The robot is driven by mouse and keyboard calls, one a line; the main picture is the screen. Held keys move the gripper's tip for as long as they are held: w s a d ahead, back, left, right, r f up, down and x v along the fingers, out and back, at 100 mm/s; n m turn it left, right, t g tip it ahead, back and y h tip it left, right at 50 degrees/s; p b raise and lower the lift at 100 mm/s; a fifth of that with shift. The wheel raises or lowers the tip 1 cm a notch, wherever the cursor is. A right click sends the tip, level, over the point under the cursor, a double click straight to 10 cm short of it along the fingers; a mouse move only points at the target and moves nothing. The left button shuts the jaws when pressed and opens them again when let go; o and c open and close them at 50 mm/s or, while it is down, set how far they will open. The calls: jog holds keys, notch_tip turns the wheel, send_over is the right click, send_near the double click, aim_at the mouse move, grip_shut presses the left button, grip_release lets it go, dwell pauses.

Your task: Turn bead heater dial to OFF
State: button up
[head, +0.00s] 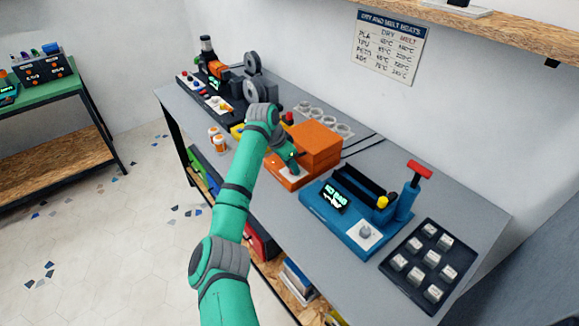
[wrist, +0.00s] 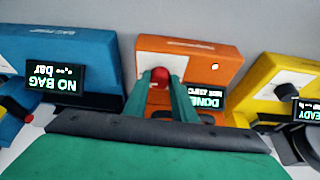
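An orange machine (head: 312,147) with a box at its back stands mid-bench; I take it to be the bead heater, though no name is readable. In the wrist view the orange machine (wrist: 190,58) has a lit display (wrist: 205,100) reading "DONE", upside down. A round red knob (wrist: 160,75) shows between my fingertips; it may be the dial, and its pointer and markings are hidden. My gripper (wrist: 160,80) has a gap between its fingers, which flank the knob; contact cannot be told. In the head view my gripper (head: 290,162) is low over the front of the orange machine.
A blue machine (head: 345,215) with a "NO BAG" display, a pale dial and a red-topped lever stands right of it. A dark tray (head: 420,262) of small blocks lies farther right. A yellow machine (wrist: 275,90) is close on the other side. Orange-and-white jars (head: 217,138) stand near the bench edge.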

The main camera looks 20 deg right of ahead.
jog(key=shift+s+a, duration=0.1)
jog(key=shift+a, duration=0.3)
jog(key=shift+c, duration=0.2)
jog(key=shift+d, duration=0.5)
jog(key=shift+o, duration=0.2)
jog(key=shift+s+d+n+t, duration=0.15)
jog(key=shift+d+n+t, duration=0.1)
jog(key=shift+n, duration=0.45)
jog(key=shift+s+d+n+t, duration=0.1)
jog(key=shift+d+n+t, duration=0.15)
jog(key=shift+n, duration=0.45)
jog(key=shift+s+n+y, duration=0.1)
jog(key=shift+n+y, duration=0.2)
jog(key=shift+n, duration=0.2)
jog(key=n+y, duration=0.1)
jog(key=n, duration=0.1)
jog(key=n+t, duration=0.1)
jog(key=n, duration=0.2)
jog(key=shift+s+d+t+y, duration=0.1)
jog(key=shift+t+y, duration=0.2)
jog(key=shift+y, duration=0.1)
jog(key=n+y, duration=0.1)
jog(key=n, duration=0.2)
jog(key=n+y, duration=0.1)
jog(key=n, duration=0.2)
jog(key=shift+d, duration=0.1)
